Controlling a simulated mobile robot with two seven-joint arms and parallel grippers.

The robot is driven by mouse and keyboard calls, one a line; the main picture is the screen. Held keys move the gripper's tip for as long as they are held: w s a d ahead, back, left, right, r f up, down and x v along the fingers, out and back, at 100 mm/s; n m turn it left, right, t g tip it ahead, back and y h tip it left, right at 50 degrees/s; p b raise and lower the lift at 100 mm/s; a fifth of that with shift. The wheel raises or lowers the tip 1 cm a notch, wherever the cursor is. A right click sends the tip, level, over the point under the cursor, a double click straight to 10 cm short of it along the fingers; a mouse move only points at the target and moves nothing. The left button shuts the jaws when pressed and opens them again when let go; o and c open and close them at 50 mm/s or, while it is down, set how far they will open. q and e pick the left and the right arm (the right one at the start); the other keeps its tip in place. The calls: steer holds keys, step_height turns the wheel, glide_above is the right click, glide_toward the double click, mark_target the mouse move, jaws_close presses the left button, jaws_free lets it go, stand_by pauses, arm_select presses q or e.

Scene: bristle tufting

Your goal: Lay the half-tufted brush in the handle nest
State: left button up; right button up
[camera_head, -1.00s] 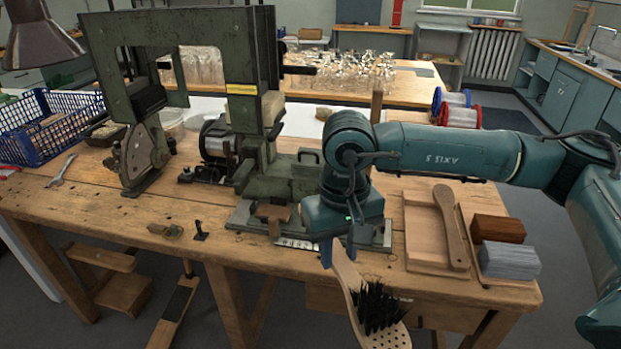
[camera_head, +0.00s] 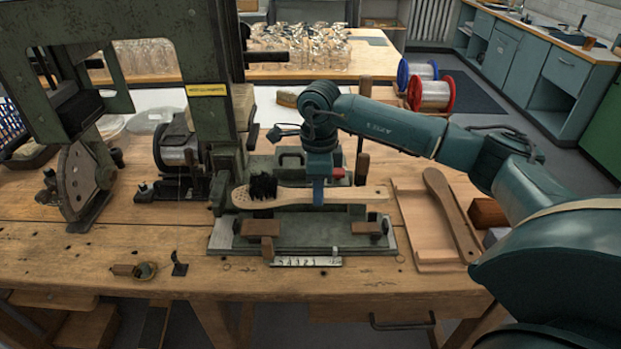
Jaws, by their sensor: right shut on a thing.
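The half-tufted brush (camera_head: 346,195) has a pale wooden handle and a perforated head with dark bristles on part of it. It lies level across the view, head to the left and bristles up. My right gripper (camera_head: 318,197) is shut on its handle from above, just right of the head. The brush is over the bed of the green tufting machine. Below it are a metal plate (camera_head: 300,238) and two brown blocks (camera_head: 261,228), which look like the handle nest. I cannot tell whether the brush touches anything below. My left gripper is not in view.
A wooden tray (camera_head: 410,215) with another wooden brush handle (camera_head: 452,212) lies to the right, beside a brown block (camera_head: 487,212). The machine's tall frame (camera_head: 210,60) stands behind on the left. Wire spools (camera_head: 433,94) stand farther back. The front left of the bench is mostly clear.

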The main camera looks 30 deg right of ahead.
steer(key=shift+s+f+b, duration=0.15)
steer(key=shift+f+b, duration=0.55)
steer(key=shift+f, duration=0.3)
steer(key=shift+f+b, duration=0.55)
steer(key=shift+f, duration=0.3)
step_height(320, 180, down, 2)
steer(key=shift+f+b, duration=0.15)
steer(key=shift+b, duration=0.65)
steer(key=shift+f, duration=0.15)
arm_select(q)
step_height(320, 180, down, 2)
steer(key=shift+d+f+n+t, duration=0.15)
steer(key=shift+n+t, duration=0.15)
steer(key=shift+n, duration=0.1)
arm_select(e)
steer(key=shift+f, duration=0.15)
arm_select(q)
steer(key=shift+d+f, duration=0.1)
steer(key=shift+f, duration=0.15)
